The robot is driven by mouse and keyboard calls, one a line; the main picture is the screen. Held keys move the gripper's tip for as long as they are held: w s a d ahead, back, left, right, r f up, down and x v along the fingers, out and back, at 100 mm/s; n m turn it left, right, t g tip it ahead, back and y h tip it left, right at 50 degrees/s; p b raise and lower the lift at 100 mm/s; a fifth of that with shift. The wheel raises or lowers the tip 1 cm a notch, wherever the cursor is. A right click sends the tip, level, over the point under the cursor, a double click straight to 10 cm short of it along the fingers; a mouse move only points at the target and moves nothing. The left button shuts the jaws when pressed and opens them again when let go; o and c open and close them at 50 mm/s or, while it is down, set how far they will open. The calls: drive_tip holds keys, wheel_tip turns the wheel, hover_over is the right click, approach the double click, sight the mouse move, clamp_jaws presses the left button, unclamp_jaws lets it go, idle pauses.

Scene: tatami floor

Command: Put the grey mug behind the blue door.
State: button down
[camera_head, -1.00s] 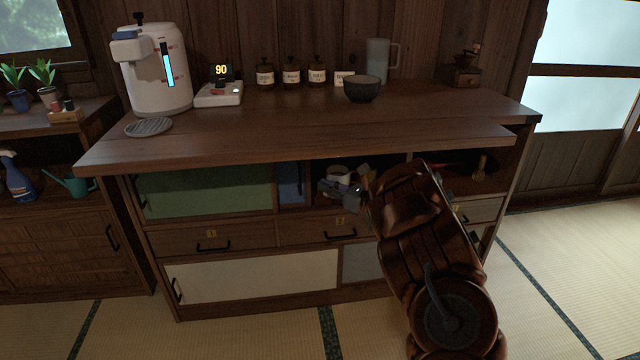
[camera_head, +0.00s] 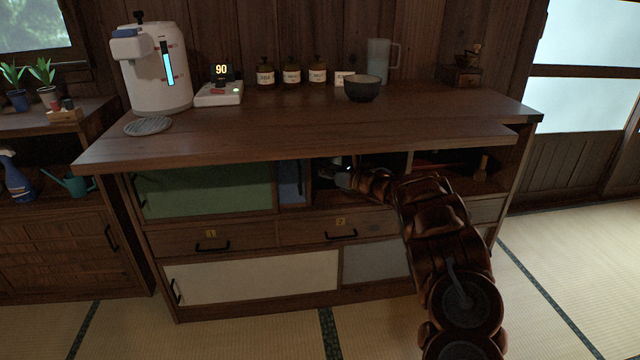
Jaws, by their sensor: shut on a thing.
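The blue door (camera_head: 291,182) is a narrow panel in the upper row of the cabinet, between the green door and an open, dark bay. My gripper (camera_head: 336,176) is inside that open bay, just right of the blue door. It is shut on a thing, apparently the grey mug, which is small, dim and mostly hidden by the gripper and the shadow. I cannot make out the mug's outline or whether it touches the shelf. My arm reaches in from the lower right, below the countertop.
The green door (camera_head: 205,190) covers the left of the upper row. The countertop (camera_head: 300,130) overhangs the bay. Drawers (camera_head: 340,230) lie below.

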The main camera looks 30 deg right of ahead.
drive_tip(key=shift+w+d+f+b, duration=0.2)
drive_tip(key=shift+w+f+b, duration=0.25)
drive_tip(key=shift+f, duration=0.5)
drive_tip(key=shift+w+d+f+b, duration=0.2)
drive_tip(key=shift+w+f, duration=0.3)
drive_tip(key=shift+f, duration=0.4)
wheel_tip(320, 180, down, 3)
drive_tip(key=shift+f+b, duration=0.1)
drive_tip(key=shift+b, duration=0.55)
drive_tip(key=shift+w+d, duration=0.1)
drive_tip(key=shift+w, duration=0.05)
drive_tip(key=shift+f+b, duration=0.2)
drive_tip(key=shift+b, duration=0.15)
drive_tip(key=c, duration=1.3)
unclamp_jaws()
drive_tip(key=shift+r, duration=0.15)
drive_tip(key=shift+r+p, duration=0.2)
drive_tip(key=shift+p, duration=0.4)
drive_tip(key=p+v, duration=0.1)
drive_tip(key=v, duration=0.5)
drive_tip(key=p+v, duration=0.1)
drive_tip(key=v, duration=0.5)
drive_tip(key=shift+f, duration=0.25)
